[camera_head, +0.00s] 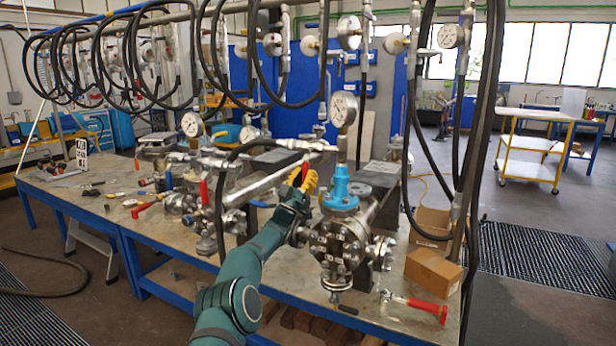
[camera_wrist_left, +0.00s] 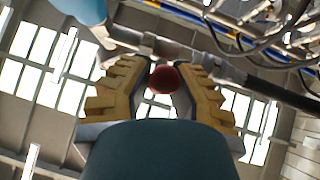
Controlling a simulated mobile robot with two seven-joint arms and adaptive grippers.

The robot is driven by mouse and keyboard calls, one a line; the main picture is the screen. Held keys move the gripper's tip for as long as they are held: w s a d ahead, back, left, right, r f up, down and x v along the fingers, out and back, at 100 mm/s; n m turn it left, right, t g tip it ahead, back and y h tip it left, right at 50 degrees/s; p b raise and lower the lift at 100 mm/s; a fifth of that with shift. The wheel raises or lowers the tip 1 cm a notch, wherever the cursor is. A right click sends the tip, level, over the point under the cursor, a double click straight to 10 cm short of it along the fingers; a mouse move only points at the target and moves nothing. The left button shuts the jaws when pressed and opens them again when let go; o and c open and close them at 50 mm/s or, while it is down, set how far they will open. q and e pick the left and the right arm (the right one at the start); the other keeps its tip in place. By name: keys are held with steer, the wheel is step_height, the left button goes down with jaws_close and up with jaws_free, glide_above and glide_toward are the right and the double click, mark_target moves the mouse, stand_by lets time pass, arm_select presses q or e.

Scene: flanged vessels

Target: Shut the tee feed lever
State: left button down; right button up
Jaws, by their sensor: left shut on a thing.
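The tee feed lever (camera_head: 305,169) has a red handle and hangs below the metal tee fitting (camera_head: 309,145), left of the gauge and the blue fitting. My left gripper (camera_head: 302,179), with yellow fingers, reaches up from below and is shut on the lever's handle. In the left wrist view the red end of the lever (camera_wrist_left: 165,79) sits between the yellow fingers of my left gripper (camera_wrist_left: 161,86). The fingers hide part of the handle. My right gripper is not in view.
A pressure gauge (camera_head: 343,108) and a blue fitting (camera_head: 340,188) stand on the flanged vessel (camera_head: 337,245) just right of my gripper. Black hoses hang overhead and at the right. A red-handled tool (camera_head: 428,308) and cardboard boxes (camera_head: 432,268) occupy the bench's right end.

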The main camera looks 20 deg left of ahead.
arm_select(q)
steer(key=shift+r, duration=0.15)
steer(key=c, duration=0.9)
jaws_free()
steer(key=shift+d, duration=0.15)
steer(key=shift+o, duration=0.2)
steer(key=shift+v, duration=0.95)
steer(key=v, duration=1)
